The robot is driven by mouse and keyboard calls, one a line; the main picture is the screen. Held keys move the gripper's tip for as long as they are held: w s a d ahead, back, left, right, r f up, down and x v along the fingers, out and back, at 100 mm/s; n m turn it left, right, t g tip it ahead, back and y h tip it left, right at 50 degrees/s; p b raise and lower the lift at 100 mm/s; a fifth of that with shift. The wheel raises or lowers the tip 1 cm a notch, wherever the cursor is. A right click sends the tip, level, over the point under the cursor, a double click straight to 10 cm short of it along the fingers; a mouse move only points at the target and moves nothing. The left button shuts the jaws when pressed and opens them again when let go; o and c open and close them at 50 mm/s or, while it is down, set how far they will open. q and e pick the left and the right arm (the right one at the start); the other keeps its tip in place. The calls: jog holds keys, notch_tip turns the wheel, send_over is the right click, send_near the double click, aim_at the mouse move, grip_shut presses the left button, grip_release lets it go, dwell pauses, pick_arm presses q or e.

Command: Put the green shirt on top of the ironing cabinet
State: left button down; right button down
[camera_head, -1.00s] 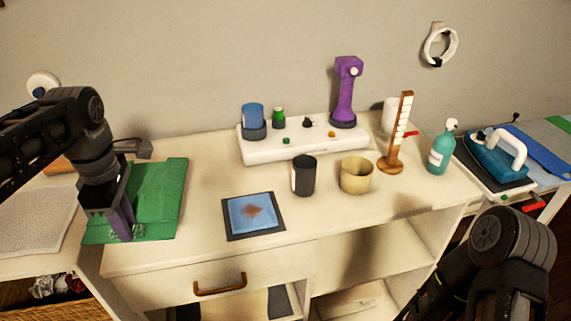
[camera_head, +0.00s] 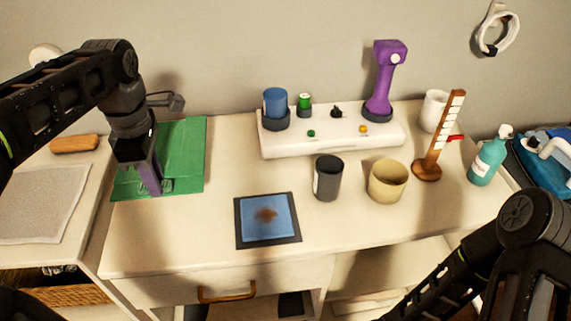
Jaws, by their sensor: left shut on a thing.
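The green shirt (camera_head: 184,160) is a flat folded rectangle at the left end of the white cabinet (camera_head: 180,245). Most of it lies over the cabinet top, and its left edge is near the gap to the lower table. My left gripper (camera_head: 152,186) points down at the shirt's lower middle and is shut on it. The gripper hides part of the shirt. I cannot tell whether the shirt rests fully on the top. My right arm shows at the lower right, but its fingertips are out of view.
On the cabinet stand a blue stained cloth on a dark mat (camera_head: 267,220), a black cup (camera_head: 328,177), a beige cup (camera_head: 387,180), a white tray (camera_head: 330,140) with a purple device, a wooden gauge (camera_head: 437,140) and a teal bottle (camera_head: 488,158). The front left top is clear.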

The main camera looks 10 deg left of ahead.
pick_arm(q)
jog(key=shift+f, duration=3.15)
jog(key=shift+f, duration=1.85)
jog(key=shift+f, duration=0.1)
jog(key=c, duration=1.3)
grip_release()
notch_tip(320, 180, up, 12)
jog(key=shift+r+p, duration=0.1)
jog(key=shift+p, duration=0.7)
